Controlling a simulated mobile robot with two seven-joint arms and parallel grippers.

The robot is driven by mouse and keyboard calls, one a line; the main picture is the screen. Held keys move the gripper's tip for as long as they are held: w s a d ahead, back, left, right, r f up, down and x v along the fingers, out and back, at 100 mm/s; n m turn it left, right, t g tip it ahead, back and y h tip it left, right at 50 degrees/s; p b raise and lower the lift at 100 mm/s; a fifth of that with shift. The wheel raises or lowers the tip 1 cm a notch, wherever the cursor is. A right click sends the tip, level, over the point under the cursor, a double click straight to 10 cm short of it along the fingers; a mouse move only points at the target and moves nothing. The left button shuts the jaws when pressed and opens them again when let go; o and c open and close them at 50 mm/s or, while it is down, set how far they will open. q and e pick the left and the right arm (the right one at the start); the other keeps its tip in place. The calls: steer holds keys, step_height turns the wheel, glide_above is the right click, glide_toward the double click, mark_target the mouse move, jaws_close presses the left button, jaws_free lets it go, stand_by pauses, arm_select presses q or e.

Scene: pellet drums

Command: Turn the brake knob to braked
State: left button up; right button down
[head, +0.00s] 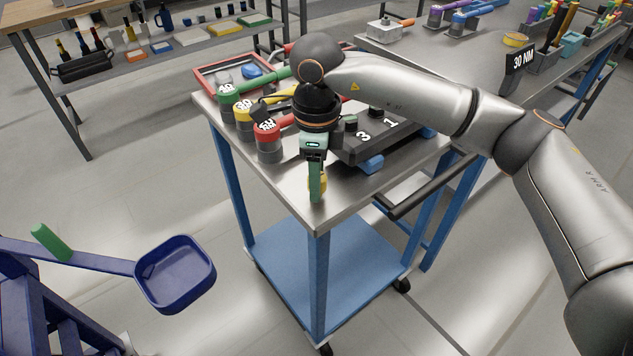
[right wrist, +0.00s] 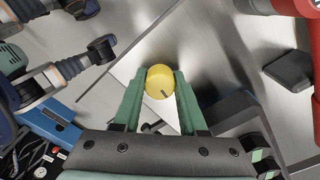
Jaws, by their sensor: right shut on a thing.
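The brake knob is a round yellow knob (right wrist: 159,77) with a short dark mark on its face, pointing toward the lower right in the right wrist view. A sliver of the knob (head: 323,183) also shows in the head view at the near corner of the cart top (head: 315,213). My right gripper (head: 317,192) points down there. In the right wrist view its green fingers (right wrist: 161,76) are shut on the knob, one on each side. No braked or released marking is readable. My left gripper is not in view.
Green, yellow and red-handled tools with round labelled ends (head: 268,154) stand close left of my gripper. A black block (head: 375,140) numbered 3 and 1 sits just right. A blue pan-like tray (head: 176,273) is at lower left. Open floor surrounds the cart's front.

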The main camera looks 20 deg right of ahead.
steer(key=shift+n, duration=0.7)
steer(key=c, duration=0.6)
jaws_free()
steer(key=shift+o, duration=0.8)
step_height(320, 180, up, 13)
steer(key=shift+f, duration=0.2)
